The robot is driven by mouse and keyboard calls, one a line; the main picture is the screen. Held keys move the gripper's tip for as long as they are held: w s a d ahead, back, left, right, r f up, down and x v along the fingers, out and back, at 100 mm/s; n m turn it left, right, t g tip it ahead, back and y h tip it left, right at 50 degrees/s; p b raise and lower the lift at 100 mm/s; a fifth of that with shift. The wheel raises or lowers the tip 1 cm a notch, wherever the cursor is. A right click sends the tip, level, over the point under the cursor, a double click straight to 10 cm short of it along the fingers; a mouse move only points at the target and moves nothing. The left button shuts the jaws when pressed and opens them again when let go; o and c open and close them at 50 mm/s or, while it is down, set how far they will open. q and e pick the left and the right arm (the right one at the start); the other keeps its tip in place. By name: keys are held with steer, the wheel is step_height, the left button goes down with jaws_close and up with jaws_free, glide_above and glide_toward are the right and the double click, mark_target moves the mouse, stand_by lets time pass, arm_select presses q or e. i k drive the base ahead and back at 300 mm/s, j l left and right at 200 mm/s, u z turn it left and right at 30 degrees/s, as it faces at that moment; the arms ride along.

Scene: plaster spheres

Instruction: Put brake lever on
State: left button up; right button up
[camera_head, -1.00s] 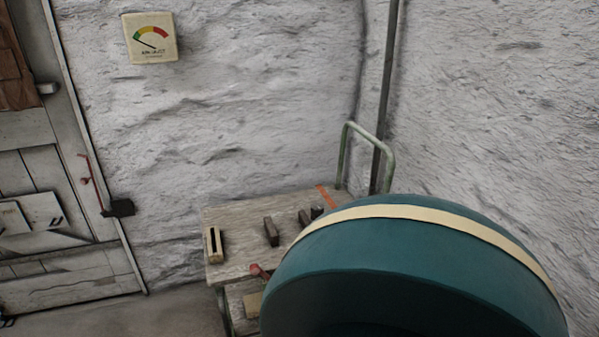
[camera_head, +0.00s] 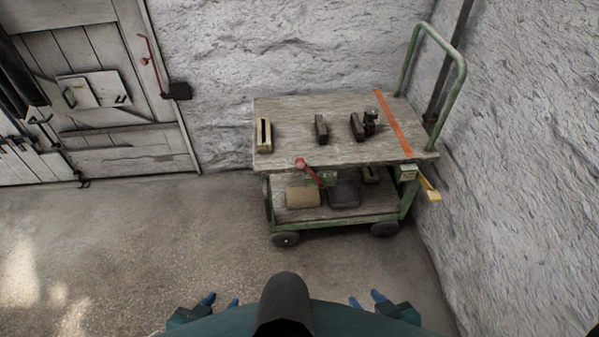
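A green-framed cart (camera_head: 275,161) with a wooden top stands against the wall in the head view. A red lever with a round knob (camera_head: 301,164), which looks like the brake lever, is on the cart's front side. It slants, with the knob at the upper left and its lower end near a small green bracket. My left gripper (camera_head: 221,300) and my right gripper (camera_head: 366,299) show at the bottom of the view. Both have their blue fingertips apart, with nothing seen between them. Both are well short of the cart and touch nothing visible.
Several small dark and tan blocks, such as a tan slotted block (camera_head: 264,135), stand on the cart's top beside an orange strip (camera_head: 393,124). A lower shelf holds boxes. A yellow piece (camera_head: 430,190) sticks out at right. A wooden door (camera_head: 100,45) is at left. The floor (camera_head: 150,240) before the cart is clear.

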mark_target(300, 162)
steer(key=z, duration=0.15)
steer(key=i+l, duration=0.2)
steer(key=i+l+z, duration=0.1)
steer(key=l, duration=0.3)
steer(key=i+l, duration=0.25)
steer(key=i+l+z, duration=0.1)
steer(key=i, duration=0.35)
steer(key=l, duration=0.1)
